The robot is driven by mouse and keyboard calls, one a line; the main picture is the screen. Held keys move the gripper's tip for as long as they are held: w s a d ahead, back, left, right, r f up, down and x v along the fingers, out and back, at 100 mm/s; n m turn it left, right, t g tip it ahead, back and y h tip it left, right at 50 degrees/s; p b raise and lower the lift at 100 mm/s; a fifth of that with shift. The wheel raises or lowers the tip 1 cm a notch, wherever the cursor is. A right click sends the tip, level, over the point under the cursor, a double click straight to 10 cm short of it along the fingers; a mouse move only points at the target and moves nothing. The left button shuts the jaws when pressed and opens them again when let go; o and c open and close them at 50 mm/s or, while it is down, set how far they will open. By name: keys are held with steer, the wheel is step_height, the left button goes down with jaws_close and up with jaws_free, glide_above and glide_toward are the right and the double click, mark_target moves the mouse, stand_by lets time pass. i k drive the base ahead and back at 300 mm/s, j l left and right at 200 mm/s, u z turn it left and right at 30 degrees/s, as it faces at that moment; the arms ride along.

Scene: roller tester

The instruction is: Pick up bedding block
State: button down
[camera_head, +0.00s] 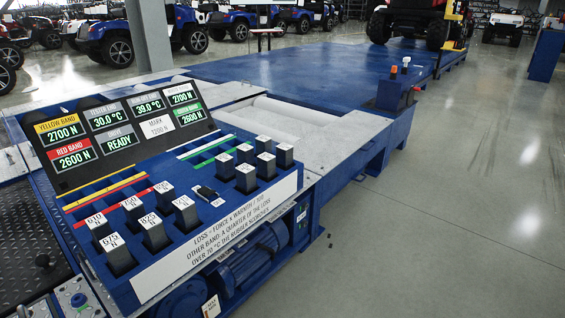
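No block with a readable "bedding" label shows. A small dark piece (207,192) with a white tag lies between two groups of blocks on the blue sloping console (150,273); I cannot tell whether it is the bedding block. The left group holds several grey blocks with white tops, among them one marked 610 N (98,226), one marked 675 N (118,253), one marked 750 N (133,208) and one marked 825 N (154,234). The right group holds several similar blocks (246,180), their marks too small to read. My gripper is not in view.
A display panel (118,125) stands behind the blocks, showing READY. Slots with yellow, red, white and green strips lie before it. Rollers (285,118) and a blue platform (300,72) are behind. A post with an orange button (394,88) stands right. The floor (450,220) at right is clear.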

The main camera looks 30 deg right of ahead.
mark_target(284, 151)
steer(key=i+l, duration=0.1)
steer(key=l, duration=0.3)
steer(key=i+l+z, duration=0.15)
steer(key=l, duration=0.7)
steer(key=i+l+z, duration=0.1)
steer(key=l, duration=0.3)
steer(key=i+l+z, duration=0.1)
steer(key=l, duration=0.3)
steer(key=i+l, duration=0.25)
steer(key=l+z, duration=0.05)
steer(key=l, duration=0.1)
